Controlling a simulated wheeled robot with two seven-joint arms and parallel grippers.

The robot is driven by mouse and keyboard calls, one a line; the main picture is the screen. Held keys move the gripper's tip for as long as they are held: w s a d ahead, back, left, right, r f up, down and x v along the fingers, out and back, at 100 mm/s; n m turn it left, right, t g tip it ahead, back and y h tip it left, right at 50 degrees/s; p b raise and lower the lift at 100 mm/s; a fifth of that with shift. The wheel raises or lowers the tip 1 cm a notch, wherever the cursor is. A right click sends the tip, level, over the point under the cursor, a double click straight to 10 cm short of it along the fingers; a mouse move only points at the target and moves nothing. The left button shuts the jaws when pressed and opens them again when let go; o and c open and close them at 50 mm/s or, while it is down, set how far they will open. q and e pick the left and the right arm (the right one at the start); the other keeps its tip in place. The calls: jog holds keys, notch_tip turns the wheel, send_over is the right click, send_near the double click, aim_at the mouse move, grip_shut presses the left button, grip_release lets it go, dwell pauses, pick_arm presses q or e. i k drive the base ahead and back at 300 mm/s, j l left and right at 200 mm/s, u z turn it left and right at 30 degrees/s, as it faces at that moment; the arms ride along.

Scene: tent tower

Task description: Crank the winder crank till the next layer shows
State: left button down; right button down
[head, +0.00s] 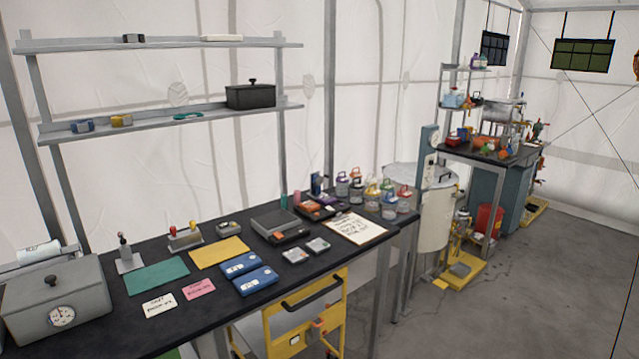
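Neither of my grippers is in view. I cannot pick out a winder crank for certain. Machinery with red and orange parts (538,131) stands at the far end of the back bench, too small to tell whether it has a crank. A white roll (40,252) lies behind a grey lidded box with a dial (60,305) at the left; no handle shows on the roll. No layer can be made out.
A long black bench (112,338) holds cards, blue cases (255,281), a clipboard (355,229) and several coloured jars (373,192). A yellow cart (310,320) stands under it. A pale tank (434,220) stands beyond. The floor (480,310) at right is clear.

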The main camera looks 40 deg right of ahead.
aim_at(320, 180)
jog(key=i+l, duration=0.1)
jog(key=l, duration=0.4)
jog(key=i+l+u, duration=0.1)
jog(key=l, duration=0.4)
jog(key=i+l+u, duration=0.1)
jog(key=l, duration=0.4)
jog(key=i+l, duration=0.1)
jog(key=l, duration=0.4)
jog(key=i+l+u, duration=0.15)
jog(key=l+u, duration=0.15)
jog(key=l, duration=1.15)
jog(key=l+u, duration=0.35)
jog(key=l, duration=1.05)
